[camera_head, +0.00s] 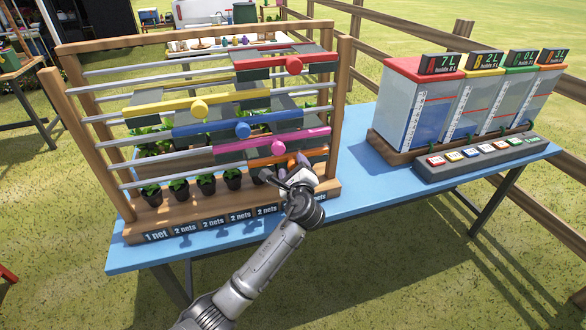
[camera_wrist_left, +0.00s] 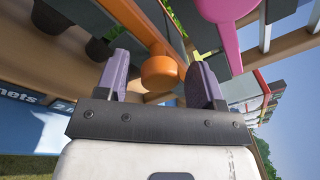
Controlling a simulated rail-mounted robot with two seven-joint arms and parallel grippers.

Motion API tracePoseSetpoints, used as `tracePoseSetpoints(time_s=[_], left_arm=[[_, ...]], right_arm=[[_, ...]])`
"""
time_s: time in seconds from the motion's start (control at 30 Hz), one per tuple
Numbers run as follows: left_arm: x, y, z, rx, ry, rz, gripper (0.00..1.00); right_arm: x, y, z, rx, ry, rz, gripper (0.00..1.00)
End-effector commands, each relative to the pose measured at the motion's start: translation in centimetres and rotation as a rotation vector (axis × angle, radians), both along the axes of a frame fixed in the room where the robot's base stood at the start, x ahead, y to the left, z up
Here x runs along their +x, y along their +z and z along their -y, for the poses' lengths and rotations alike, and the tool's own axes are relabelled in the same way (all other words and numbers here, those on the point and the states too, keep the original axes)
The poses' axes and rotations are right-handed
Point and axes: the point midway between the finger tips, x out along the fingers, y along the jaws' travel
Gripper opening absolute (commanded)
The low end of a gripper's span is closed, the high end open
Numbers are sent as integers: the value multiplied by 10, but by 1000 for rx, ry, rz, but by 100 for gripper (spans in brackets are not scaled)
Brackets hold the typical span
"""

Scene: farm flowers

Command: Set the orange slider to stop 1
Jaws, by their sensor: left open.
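The orange slider (camera_head: 317,154) is the lowest coloured bar on the wooden rack, at its right end. Its round orange knob (camera_wrist_left: 160,73) shows in the left wrist view between the two purple fingers of my left gripper (camera_wrist_left: 161,82). The fingers are apart on either side of the knob; I cannot tell whether either touches it. Labels reading "1 net" (camera_head: 156,236) and "2 nets" run along the base board. My right gripper is not in view.
The pink slider (camera_head: 279,147) is just above, with its knob close to my left gripper. Blue (camera_head: 243,130), yellow (camera_head: 200,108) and red (camera_head: 293,64) sliders are higher. Potted plants (camera_head: 206,184) stand behind the rails. Tanks (camera_head: 415,105) stand at the right on the blue table (camera_head: 352,181).

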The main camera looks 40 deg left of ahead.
Motion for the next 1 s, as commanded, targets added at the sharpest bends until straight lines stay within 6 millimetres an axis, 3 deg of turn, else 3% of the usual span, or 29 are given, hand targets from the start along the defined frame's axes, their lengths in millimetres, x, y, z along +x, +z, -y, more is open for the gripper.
tracePoseSetpoints(time_s=[0.5, 1.0], left_arm=[[8, 0, -9, -1, 0, 1, 62], [7, 0, -8, -1, 0, 1, 15]], right_arm=[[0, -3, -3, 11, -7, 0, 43], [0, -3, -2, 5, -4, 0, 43]])
